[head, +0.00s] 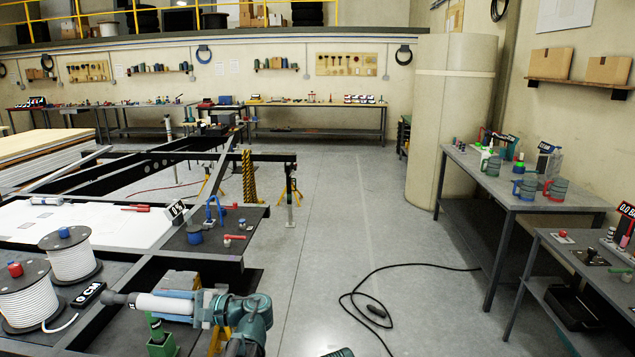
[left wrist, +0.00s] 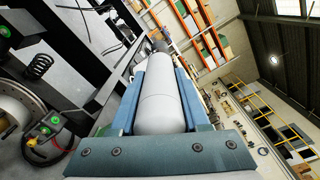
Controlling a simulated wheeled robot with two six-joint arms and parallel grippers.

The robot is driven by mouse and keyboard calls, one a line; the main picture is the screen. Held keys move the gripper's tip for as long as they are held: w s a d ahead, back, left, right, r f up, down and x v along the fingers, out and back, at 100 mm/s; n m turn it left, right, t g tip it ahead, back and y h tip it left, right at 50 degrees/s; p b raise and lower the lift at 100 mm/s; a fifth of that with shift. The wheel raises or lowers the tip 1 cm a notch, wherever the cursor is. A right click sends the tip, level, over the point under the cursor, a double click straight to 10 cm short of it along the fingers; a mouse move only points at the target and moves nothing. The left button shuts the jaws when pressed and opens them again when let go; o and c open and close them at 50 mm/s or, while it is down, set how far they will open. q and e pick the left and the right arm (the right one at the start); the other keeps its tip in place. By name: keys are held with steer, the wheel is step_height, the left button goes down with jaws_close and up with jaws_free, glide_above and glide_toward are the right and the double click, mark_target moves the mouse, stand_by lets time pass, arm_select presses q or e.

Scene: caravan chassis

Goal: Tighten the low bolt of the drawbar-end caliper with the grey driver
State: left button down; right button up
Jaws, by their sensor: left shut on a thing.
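The grey driver (head: 160,303) is a pale, thick cylinder with a narrower grey end pointing left in the head view. My left gripper (head: 193,307) is shut on it at the lower left, above the chassis. In the left wrist view the driver (left wrist: 163,98) lies lengthwise between both blue fingers (left wrist: 160,95), its far end pointing up the picture. A dark part with green-lit round spots (left wrist: 46,128) is beside a pale disc at the left; I cannot tell whether it is the drawbar-end caliper. The low bolt cannot be made out.
Cable reels (head: 72,256) stand on the chassis deck to the left. A green bottle-like object (head: 160,338) is just below the driver. A black cable (head: 372,310) lies on the open floor. Benches with tools (head: 520,190) line the right side.

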mark_target(187, 307)
arm_select(q)
steer(key=shift+d, duration=0.15)
steer(key=shift+s+d, duration=0.2)
steer(key=shift+d, duration=2.35)
steer(key=shift+s+d, duration=0.2)
steer(key=shift+d, duration=2.1)
steer(key=shift+a, duration=0.1)
